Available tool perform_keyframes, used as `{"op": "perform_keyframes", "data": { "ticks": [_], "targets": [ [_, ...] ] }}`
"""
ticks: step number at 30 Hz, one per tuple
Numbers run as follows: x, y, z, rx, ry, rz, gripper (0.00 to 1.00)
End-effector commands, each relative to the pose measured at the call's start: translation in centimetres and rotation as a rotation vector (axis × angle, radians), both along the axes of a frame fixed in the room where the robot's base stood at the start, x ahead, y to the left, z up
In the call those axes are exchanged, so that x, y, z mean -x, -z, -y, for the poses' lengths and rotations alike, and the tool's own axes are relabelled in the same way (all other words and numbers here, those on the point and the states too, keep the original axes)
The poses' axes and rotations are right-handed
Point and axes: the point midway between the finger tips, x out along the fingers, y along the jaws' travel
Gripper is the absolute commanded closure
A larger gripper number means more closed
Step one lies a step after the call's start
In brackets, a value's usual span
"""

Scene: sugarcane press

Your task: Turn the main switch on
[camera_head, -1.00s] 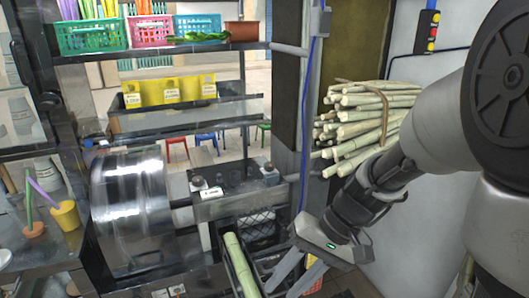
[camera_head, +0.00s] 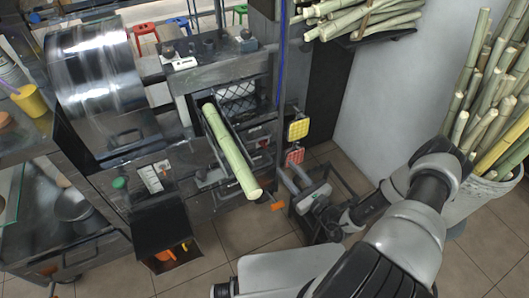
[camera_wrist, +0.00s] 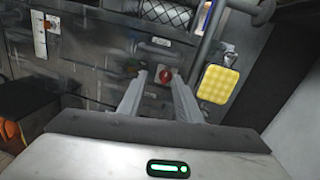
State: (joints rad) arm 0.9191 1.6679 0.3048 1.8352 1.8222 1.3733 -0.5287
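A small red knob (camera_wrist: 165,76) sits on the dark metal front of the press in the wrist view; it looks like a rotary switch, but I cannot tell its setting. My gripper (camera_wrist: 158,75) is open, its two fingers on either side of the knob in the picture. I cannot tell whether they touch it or how far off it is. In the head view my gripper (camera_head: 287,174) is low at the right of the press front, and the knob cannot be made out. A white switch plate (camera_wrist: 40,35) with a red mark is at upper left in the wrist view.
A cane stalk (camera_head: 232,155) juts from the press trough above the front. A yellow pad (camera_head: 298,130) and a red pad (camera_head: 294,156) hang close to my gripper. A basket of canes (camera_head: 490,190) stands at right.

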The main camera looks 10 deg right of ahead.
Motion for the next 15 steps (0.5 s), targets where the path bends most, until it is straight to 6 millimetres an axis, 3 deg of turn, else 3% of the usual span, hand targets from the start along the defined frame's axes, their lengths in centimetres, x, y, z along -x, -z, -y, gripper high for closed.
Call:
{"op": "perform_keyframes", "data": {
  "ticks": [1,5,10,15],
  "targets": [
    [0.5,1.9,0.4,-0.039,0.055,-0.026,0.69],
    [1.0,4.1,1.0,-0.086,0.135,-0.059,0.69],
    [0.2,4.5,0.9,-0.095,0.151,-0.065,0.69],
    [-2.7,4.5,-0.1,-0.094,0.148,-0.063,0.69]
  ]
}}
